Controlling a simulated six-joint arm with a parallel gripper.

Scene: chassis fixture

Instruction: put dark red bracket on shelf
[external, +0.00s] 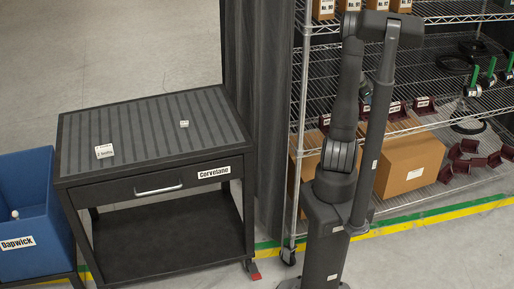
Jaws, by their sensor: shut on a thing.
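Several dark red brackets (424,104) with white labels stand in a row on the middle level of the wire shelf (440,20). More dark red brackets (455,152) lie on the lower level at the right. My arm is folded in front of the shelf. My gripper (366,98) shows only in part behind my arm links, at the row of labelled brackets. It is shut on a dark red bracket, which is mostly hidden behind my arm. I cannot tell whether that bracket touches the shelf.
Cardboard boxes (409,164) sit low on the shelf; green-handled parts (488,75) stand at the right. A dark cart (215,118) with two small white items, a blue bin (30,215) and a grey curtain (257,110) are at the left.

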